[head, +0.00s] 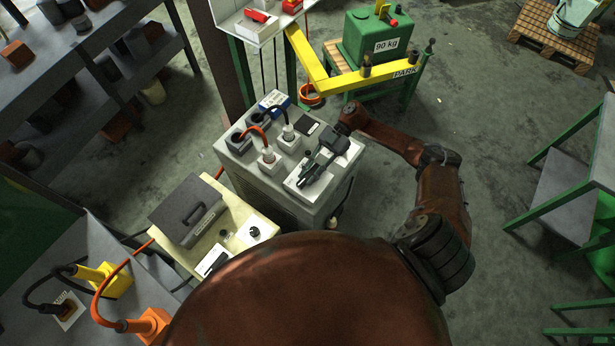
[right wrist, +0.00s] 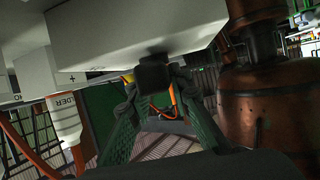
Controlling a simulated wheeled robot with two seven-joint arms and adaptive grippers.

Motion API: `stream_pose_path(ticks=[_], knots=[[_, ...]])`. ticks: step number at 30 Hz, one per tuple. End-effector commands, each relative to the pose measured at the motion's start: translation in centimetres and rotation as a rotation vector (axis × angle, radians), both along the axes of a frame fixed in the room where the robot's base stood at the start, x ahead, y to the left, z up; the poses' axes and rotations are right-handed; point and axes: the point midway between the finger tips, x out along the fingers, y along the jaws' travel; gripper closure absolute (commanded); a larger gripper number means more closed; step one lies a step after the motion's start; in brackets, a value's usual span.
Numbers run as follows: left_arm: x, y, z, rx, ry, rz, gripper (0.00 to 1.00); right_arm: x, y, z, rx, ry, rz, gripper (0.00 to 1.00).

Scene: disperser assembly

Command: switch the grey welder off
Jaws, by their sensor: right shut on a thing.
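The grey welder (head: 262,196) is a box-shaped cabinet in the middle of the head view. Its top carries a white panel (head: 326,173), sockets and plugs. My right gripper (head: 305,180) reaches over the white panel from the right. In the right wrist view its two green fingers (right wrist: 155,84) are shut on a black switch knob (right wrist: 154,72), which sits against a white panel block (right wrist: 130,42). The knob's setting cannot be read; in the head view the gripper covers it. My left gripper is not in view.
White plugs with an orange cable (head: 267,154) and a black cable (head: 288,131) stand beside the panel. A cream box (head: 240,215) with a dark case (head: 187,210) is at the front left. A yellow crane arm (head: 306,55) is behind.

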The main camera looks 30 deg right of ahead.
Motion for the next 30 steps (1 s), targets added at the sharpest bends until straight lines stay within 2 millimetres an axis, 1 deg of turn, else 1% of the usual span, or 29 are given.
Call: stream_pose_path(ticks=[1, 6, 12, 23, 24, 30], knots=[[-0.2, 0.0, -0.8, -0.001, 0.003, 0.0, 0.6, 0.0, 0.0, -0.4, -0.001, 0.001, 0.023, 1.0], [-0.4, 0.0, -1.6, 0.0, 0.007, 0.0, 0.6, 0.0, 0.1, -0.3, 0.0, 0.001, 0.076, 1.0], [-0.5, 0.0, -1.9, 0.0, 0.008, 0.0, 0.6, -0.1, 0.1, -0.1, 0.001, 0.001, 0.103, 1.0], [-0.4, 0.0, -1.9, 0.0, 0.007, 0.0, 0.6, -0.2, 0.2, -0.1, 0.001, 0.001, 0.106, 1.0], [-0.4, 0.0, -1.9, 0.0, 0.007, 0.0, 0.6, -0.2, 0.2, -0.1, 0.001, 0.001, 0.106, 0.79], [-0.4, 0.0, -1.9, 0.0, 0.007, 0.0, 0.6, -0.1, 0.1, -0.1, 0.001, 0.001, 0.104, 0.66]])
